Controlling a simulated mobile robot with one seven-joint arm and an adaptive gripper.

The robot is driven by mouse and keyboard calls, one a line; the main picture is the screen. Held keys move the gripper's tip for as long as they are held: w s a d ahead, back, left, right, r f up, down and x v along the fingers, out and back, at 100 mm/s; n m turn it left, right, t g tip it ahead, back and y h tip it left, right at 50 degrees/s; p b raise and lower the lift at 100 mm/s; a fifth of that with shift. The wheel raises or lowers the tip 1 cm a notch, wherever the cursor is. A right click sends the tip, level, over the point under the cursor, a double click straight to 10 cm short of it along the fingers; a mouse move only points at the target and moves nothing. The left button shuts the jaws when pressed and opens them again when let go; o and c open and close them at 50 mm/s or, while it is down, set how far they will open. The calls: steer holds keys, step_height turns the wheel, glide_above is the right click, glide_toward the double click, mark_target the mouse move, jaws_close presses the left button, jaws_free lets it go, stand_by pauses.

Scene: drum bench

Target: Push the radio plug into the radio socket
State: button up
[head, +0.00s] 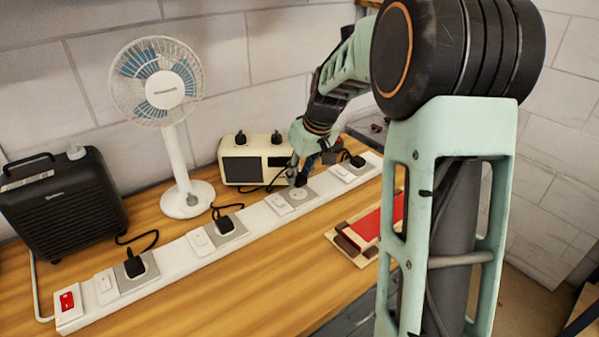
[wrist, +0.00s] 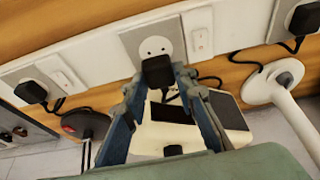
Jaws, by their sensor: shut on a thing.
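The radio (head: 240,170) is a cream box with dark panels behind the power strip; it also shows in the wrist view (wrist: 233,118). My gripper (head: 299,177) is shut on the black radio plug (wrist: 157,72), which also shows as a small dark shape in the head view (head: 300,181). The radio socket (head: 297,195) is a round white face on a grey plate. In the wrist view, the socket (wrist: 154,46) shows two open holes just beyond the plug's end. The plug overlaps the socket's lower edge there; I cannot tell whether they touch.
The white power strip (head: 178,261) carries switches and other sockets filled with black plugs (head: 135,264). A white fan (head: 187,198) and a black heater (head: 62,205) stand behind it. A red book-like object (head: 366,224) lies in front. Bare wood lies front left.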

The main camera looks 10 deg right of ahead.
mark_target(301, 179)
steer(key=shift+f+b, duration=0.75)
steer(key=shift+f, duration=0.3)
steer(key=shift+f+b, duration=0.65)
steer(key=shift+f, duration=0.05)
stand_by(1.5)
steer(key=o, duration=1.2)
steer(key=shift+o, duration=0.2)
steer(key=v, duration=1.2)
steer(key=shift+f, duration=0.1)
